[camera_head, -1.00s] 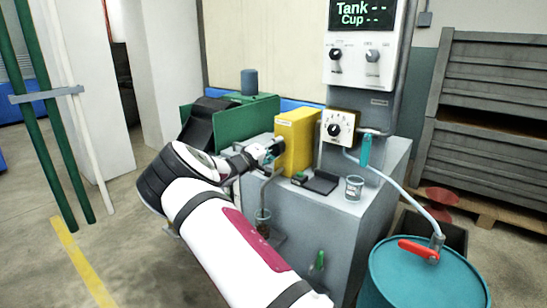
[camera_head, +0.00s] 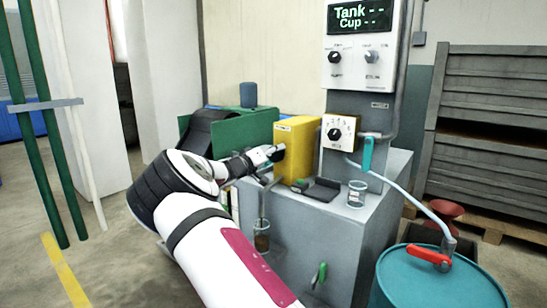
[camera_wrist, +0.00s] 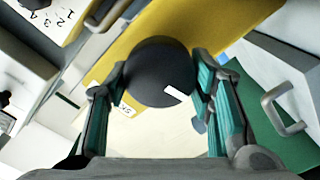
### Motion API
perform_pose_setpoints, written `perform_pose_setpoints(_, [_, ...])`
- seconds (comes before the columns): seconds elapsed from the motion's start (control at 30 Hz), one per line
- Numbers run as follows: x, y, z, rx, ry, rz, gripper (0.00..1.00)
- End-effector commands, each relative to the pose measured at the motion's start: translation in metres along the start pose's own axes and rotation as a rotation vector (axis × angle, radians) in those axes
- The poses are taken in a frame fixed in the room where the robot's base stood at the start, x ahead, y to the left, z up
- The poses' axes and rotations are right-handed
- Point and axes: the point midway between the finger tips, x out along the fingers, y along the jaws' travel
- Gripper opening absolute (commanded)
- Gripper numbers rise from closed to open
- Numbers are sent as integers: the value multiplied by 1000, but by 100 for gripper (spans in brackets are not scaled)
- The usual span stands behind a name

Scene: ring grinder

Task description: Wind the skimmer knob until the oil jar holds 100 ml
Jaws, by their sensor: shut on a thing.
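The yellow skimmer box (camera_head: 297,140) stands on the grey machine top. Its round black knob (camera_wrist: 158,72), with a white mark pointing to the lower right, shows in the wrist view. My gripper (camera_wrist: 160,75) is shut on this knob, one teal-lined finger on each side. In the head view my gripper (camera_head: 272,153) is at the box's left side, and the knob is mostly hidden. The oil jar (camera_head: 262,240), a small glass with dark brown liquid, stands below the box at the machine's front left. Its level marks are too small to read.
A display (camera_head: 361,16) reads "Tank --" and "Cup --". A white dial panel (camera_head: 340,131) is right of the box. A clear cup (camera_head: 357,193) stands on the machine top. A teal drum (camera_head: 435,280) with a red handle is at the lower right.

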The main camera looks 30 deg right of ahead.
Motion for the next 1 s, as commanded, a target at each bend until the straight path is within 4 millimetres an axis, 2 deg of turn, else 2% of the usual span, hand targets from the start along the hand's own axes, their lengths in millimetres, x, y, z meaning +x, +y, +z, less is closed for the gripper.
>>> perform_pose_setpoints(0.27, [0,-1,3,-1,-5,0,21])
perform_pose_setpoints(0.3, [0,-1,3,-1,-5,0,58])
perform_pose_setpoints(0.37, [0,-1,2,-1,-4,0,69])
perform_pose_setpoints(0.77, [-6,-1,0,-2,-1,-2,69])
perform_pose_setpoints(0.87, [-18,-2,0,-1,0,-3,69])
perform_pose_setpoints(1.0, [-45,-2,0,-1,0,-3,69])
